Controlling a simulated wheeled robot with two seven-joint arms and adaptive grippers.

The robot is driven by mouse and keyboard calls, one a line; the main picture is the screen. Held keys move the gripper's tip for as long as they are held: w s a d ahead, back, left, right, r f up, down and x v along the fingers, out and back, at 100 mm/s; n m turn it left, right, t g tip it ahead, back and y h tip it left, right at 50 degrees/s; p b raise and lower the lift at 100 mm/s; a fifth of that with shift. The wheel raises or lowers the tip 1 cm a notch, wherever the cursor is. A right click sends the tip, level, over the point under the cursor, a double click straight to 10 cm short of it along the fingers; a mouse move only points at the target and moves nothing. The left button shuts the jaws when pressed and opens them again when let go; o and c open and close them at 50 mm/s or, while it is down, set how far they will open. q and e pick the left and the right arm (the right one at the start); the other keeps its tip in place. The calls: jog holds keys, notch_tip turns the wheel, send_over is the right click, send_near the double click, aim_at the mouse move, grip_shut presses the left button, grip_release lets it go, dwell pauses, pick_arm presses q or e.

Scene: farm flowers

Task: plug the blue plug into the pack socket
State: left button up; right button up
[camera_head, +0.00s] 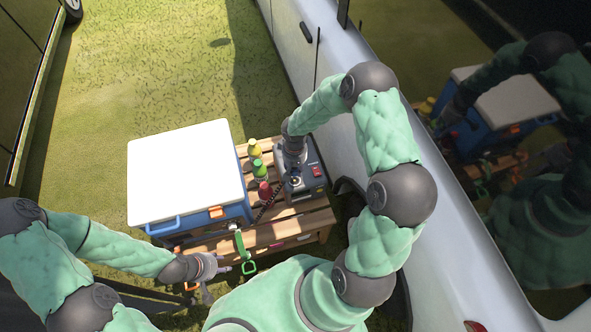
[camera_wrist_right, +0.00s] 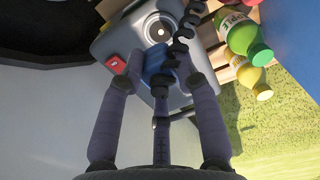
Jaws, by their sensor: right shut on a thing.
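The pack (camera_head: 308,192) is a grey box with a red switch, on the right side of the wooden pallet table. In the right wrist view the pack (camera_wrist_right: 105,45) shows a round, light-ringed socket (camera_wrist_right: 158,28) on its face. My right gripper (camera_head: 294,172) is over the pack, pointing down. In the right wrist view its fingers (camera_wrist_right: 158,75) are shut around the blue plug (camera_wrist_right: 157,62), just beside the socket. Whether the plug touches the socket is hidden. My left gripper (camera_head: 221,278) is open and empty at the table's front left.
A blue cooler with a white lid (camera_head: 185,170) fills the table's left. Bottles (camera_head: 259,172) stand between cooler and pack. A black coiled cable (camera_wrist_right: 182,38) runs beside the plug. A green strap (camera_head: 240,245) hangs at the front. A white vehicle (camera_head: 335,150) borders the right.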

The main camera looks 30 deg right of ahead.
aim_at(295, 181)
jog(key=shift+w, duration=0.2)
jog(key=shift+f, duration=0.1)
jog(key=shift+f+b, duration=1.9)
jog(key=shift+f, duration=0.85)
jog(key=shift+b, duration=0.6)
dwell(0.7)
jog(key=shift+f+b, duration=0.6)
jog(key=o, duration=1.1)
jog(key=shift+o, duration=0.2)
